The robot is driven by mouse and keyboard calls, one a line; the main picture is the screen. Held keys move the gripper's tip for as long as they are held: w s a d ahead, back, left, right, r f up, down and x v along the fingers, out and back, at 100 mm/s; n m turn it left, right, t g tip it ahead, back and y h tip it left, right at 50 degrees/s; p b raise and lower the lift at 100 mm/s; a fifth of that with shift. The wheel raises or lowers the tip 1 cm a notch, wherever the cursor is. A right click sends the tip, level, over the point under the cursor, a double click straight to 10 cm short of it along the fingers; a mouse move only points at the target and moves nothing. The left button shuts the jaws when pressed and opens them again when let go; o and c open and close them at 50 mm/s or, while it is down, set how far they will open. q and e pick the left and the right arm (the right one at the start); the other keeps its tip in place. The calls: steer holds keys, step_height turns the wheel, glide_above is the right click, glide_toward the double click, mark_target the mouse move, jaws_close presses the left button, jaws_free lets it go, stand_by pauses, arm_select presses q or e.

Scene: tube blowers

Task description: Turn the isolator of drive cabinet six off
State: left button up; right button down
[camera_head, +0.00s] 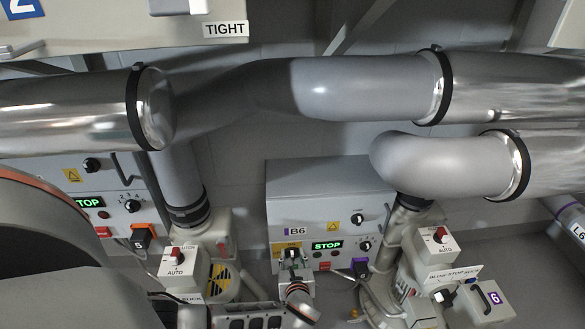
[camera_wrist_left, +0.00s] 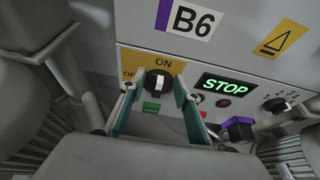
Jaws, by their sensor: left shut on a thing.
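Drive cabinet six (camera_head: 330,190) is a grey box with a B6 label, which also shows in the wrist view (camera_wrist_left: 193,18). Its isolator is a black rotary knob (camera_wrist_left: 157,84) with a white pointer bar, on a yellow plate marked ON at the top and OFF at the left. The bar stands close to upright, toward ON. My left gripper (camera_wrist_left: 156,92) has its two green-edged fingers on either side of the knob and is shut on it. In the head view this gripper (camera_head: 293,256) covers most of the isolator. My right gripper is not in view.
A green STOP display (camera_wrist_left: 225,86) and a smaller knob (camera_wrist_left: 277,104) sit right of the isolator. A purple-and-black plug (camera_head: 360,267) is below right. Large pipes (camera_head: 350,88) cross above. Another cabinet (camera_head: 98,195) stands left, and a blower unit (camera_head: 405,262) stands right.

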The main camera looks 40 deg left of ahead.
arm_select(q)
steer(key=shift+a, duration=0.15)
steer(key=shift+n, duration=0.3)
steer(key=shift+s+a+n+t+h, duration=0.2)
steer(key=shift+s+n+t+h, duration=0.1)
steer(key=shift+n, duration=0.2)
steer(key=shift+s+a+f+n+t+h, duration=0.2)
steer(key=shift+f+n+t+h, duration=0.15)
steer(key=shift+n, duration=0.35)
steer(key=shift+s+n+t, duration=0.1)
steer(key=shift+n+t, duration=0.15)
steer(key=shift+n, duration=0.15)
steer(key=shift+a+n+t+b, duration=0.1)
steer(key=shift+n+t+b, duration=0.2)
steer(key=shift+b, duration=0.2)
steer(key=shift+r+h, duration=0.15)
steer(key=shift+h, duration=0.1)
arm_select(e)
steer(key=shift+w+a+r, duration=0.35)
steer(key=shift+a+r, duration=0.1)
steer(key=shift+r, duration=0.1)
